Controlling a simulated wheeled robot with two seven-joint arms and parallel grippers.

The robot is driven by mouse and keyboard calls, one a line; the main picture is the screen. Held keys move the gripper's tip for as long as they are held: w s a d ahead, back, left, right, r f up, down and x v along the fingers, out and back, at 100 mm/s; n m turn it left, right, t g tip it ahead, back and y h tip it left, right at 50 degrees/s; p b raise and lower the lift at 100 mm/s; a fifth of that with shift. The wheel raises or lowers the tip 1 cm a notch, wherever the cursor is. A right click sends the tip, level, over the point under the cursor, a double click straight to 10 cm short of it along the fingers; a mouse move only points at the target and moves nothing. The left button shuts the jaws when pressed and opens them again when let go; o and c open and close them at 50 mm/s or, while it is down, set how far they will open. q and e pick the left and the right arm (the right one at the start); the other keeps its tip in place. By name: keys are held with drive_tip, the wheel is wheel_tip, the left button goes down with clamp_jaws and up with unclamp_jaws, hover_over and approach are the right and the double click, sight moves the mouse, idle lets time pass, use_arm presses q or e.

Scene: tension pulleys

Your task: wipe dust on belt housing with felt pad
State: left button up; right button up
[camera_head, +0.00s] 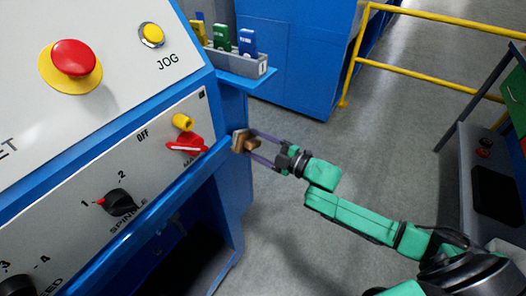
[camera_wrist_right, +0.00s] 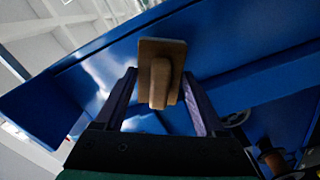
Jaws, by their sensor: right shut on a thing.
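The felt pad (camera_head: 238,141) is a small tan-brown plate with a brown handle, beside the right end of the blue machine's control panel. My right gripper (camera_head: 252,142) is shut on the pad's handle. In the right wrist view, the pad (camera_wrist_right: 174,47) stands upright between the finger ends, its face turned toward a blue surface (camera_wrist_right: 75,85). I cannot tell whether pad and surface touch. Which part is the belt housing is unclear, and I make out no dust. My left gripper is out of view.
The control panel (camera_head: 60,200) carries a red rotary switch (camera_head: 187,143), black knobs and a red emergency button (camera_head: 73,58). A grey holder (camera_head: 236,63) with coloured tags sits on a blue shelf above the pad. Yellow railing (camera_head: 440,61) stands behind; grey floor (camera_head: 290,215) is open.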

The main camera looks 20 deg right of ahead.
drive_tip(key=shift+b+x, duration=0.5)
drive_tip(key=shift+x, duration=0.55)
idle(0.5)
drive_tip(key=shift+d, duration=0.1)
drive_tip(key=shift+w+d+r, duration=0.2)
drive_tip(key=shift+w+d, duration=0.1)
drive_tip(key=shift+w, duration=0.1)
drive_tip(key=shift+s+a, duration=0.35)
drive_tip(key=shift+a, duration=0.1)
idle(0.3)
